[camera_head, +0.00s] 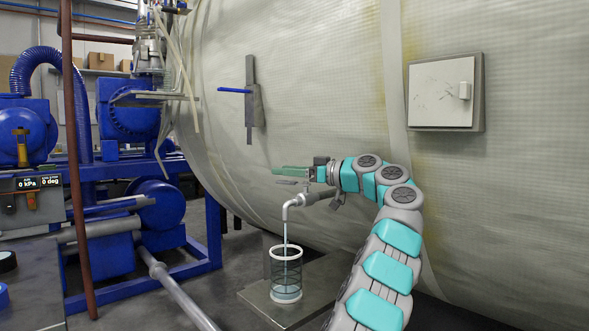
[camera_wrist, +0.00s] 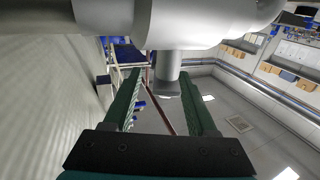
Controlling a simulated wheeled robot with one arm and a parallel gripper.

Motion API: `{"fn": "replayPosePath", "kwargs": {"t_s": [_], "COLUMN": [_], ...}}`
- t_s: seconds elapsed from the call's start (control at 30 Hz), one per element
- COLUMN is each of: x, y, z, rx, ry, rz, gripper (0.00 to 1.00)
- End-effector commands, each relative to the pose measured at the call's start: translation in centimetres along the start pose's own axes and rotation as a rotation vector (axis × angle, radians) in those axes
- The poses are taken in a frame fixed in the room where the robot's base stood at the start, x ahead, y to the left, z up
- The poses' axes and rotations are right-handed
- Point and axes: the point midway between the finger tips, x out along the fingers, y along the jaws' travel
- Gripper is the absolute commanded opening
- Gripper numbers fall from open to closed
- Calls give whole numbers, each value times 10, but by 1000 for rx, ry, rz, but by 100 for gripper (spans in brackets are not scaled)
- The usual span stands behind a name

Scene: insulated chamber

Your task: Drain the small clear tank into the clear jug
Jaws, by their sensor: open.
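A clear cylindrical vessel with white rims (camera_head: 286,252) stands on a low grey plinth, with a little pale liquid at its bottom. A bent grey pipe spout (camera_head: 297,199) is above it, and a thin pale stream or tube runs from it down into the vessel. My gripper (camera_head: 279,175) is just above the spout, its green fingers pointing left. In the wrist view its fingers (camera_wrist: 158,80) are apart, with a grey stub (camera_wrist: 167,68) of the thick light-grey pipe (camera_wrist: 180,22) showing between or beyond them. I cannot make out a second clear vessel.
The large pale insulated chamber wall (camera_head: 300,90) is close behind my gripper. It carries a blue-handled bracket (camera_head: 252,92) and a white-fronted box (camera_head: 443,93). Blue pumps (camera_head: 130,108) and a brown upright pole (camera_head: 75,160) stand left. A grey bench (camera_head: 35,285) is front left.

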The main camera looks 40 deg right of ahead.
Motion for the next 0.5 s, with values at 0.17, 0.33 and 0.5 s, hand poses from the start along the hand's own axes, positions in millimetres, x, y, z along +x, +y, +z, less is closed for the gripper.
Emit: {"fn": "replayPosePath", "kwargs": {"t_s": [0.17, 0.33, 0.5], "x": [-4, -12, -22], "y": [-10, -22, -37], "z": [-5, -6, -7], "rx": [-3, -4, -4], "ry": [2, 2, 3], "rz": [-2, -4, -5], "gripper": [57, 57, 57]}}
